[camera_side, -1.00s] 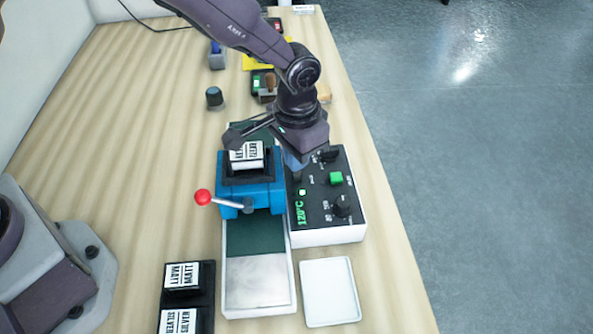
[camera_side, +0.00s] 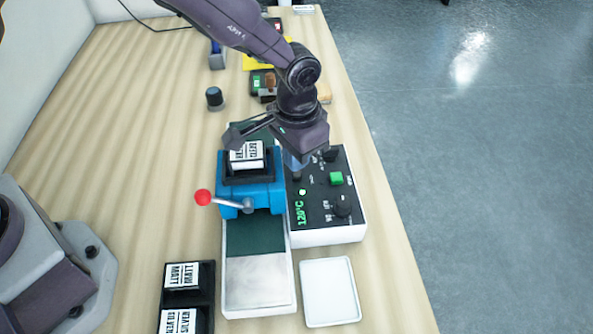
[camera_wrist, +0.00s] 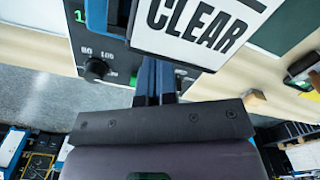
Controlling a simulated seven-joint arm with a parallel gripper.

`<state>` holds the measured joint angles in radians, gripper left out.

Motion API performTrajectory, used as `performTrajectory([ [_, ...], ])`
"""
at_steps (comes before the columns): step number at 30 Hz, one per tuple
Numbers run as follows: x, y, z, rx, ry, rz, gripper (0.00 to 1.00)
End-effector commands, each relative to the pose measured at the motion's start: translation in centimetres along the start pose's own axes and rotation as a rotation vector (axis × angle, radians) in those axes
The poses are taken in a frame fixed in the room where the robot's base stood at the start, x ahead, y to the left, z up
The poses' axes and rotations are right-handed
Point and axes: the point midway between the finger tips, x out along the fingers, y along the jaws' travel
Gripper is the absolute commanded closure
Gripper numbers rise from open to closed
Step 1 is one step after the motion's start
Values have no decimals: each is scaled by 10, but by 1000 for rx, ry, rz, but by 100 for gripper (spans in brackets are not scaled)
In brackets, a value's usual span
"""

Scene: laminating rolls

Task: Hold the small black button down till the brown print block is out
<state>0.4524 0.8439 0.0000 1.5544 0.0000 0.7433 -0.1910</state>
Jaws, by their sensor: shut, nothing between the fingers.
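My gripper (camera_side: 297,174) is shut and empty, pointing down at the left edge of the black-topped control box (camera_side: 315,215), just beside the blue roll machine. Its blue fingers (camera_wrist: 153,85) show in the wrist view, partly behind a white label reading CLEAR (camera_wrist: 195,28). I cannot make out the small black button; the spot under the fingertips is hidden, and contact there cannot be told. A small brown block (camera_side: 270,80) stands in a dark unit at the back of the table; I cannot tell whether it is the print block.
The blue machine (camera_side: 262,197) has a red-knobbed lever (camera_side: 203,197) on its left. The control box carries a green button (camera_side: 336,179), knobs and a green 120°C readout. A white tray (camera_side: 329,318) and a black rack of labelled rolls (camera_side: 203,295) lie in front.

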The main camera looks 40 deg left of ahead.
Motion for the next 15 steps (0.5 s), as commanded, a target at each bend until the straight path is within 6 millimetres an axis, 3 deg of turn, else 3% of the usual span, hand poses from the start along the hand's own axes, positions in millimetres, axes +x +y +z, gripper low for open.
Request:
performTrajectory([
  [15,3,0,0,0,-1,0,100],
])
